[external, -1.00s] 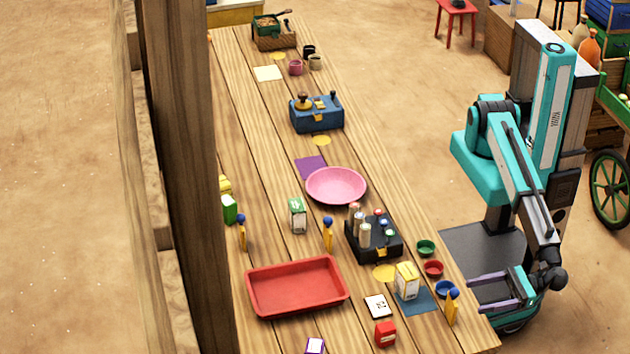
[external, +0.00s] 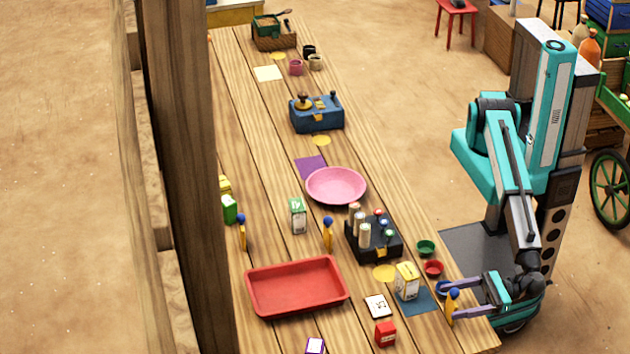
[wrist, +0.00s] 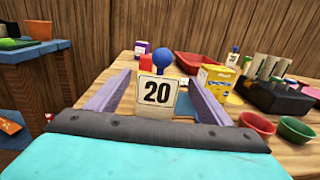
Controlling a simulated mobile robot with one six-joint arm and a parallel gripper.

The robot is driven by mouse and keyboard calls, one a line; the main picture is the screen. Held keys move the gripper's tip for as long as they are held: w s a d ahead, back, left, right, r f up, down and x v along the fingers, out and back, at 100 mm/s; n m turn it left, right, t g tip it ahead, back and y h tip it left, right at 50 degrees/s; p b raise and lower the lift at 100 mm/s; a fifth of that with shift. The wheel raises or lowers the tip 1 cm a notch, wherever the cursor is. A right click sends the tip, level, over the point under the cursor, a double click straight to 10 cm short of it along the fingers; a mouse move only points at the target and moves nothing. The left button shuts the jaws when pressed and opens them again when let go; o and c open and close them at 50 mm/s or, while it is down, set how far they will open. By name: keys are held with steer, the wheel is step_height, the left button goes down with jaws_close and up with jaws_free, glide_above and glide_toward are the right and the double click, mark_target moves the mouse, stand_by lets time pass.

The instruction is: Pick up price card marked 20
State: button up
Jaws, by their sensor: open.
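The price card marked 20 (wrist: 157,91) stands upright in the wrist view, white with black digits, with a blue ball on top. In the external view the card's holder (external: 452,306) shows edge-on, yellow with a blue top, at the table's near right edge. My gripper (external: 450,300) is open, its two purple fingers reaching over the table edge. In the wrist view the card stands between the fingers, with a gap on either side. No finger visibly touches it.
A red bowl (external: 433,268) and a green bowl (external: 426,248) line the same edge. A yellow-and-white box (external: 407,280), a red packet (external: 385,334) and a red tray (external: 297,309) stand farther in.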

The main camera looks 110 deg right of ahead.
steer(key=shift+w, duration=0.1)
steer(key=shift+w+d+r+p, duration=0.1)
steer(key=shift+w+p, duration=0.5)
steer(key=shift+w, duration=1.9)
steer(key=c, duration=1.1)
steer(key=shift+r, duration=0.1)
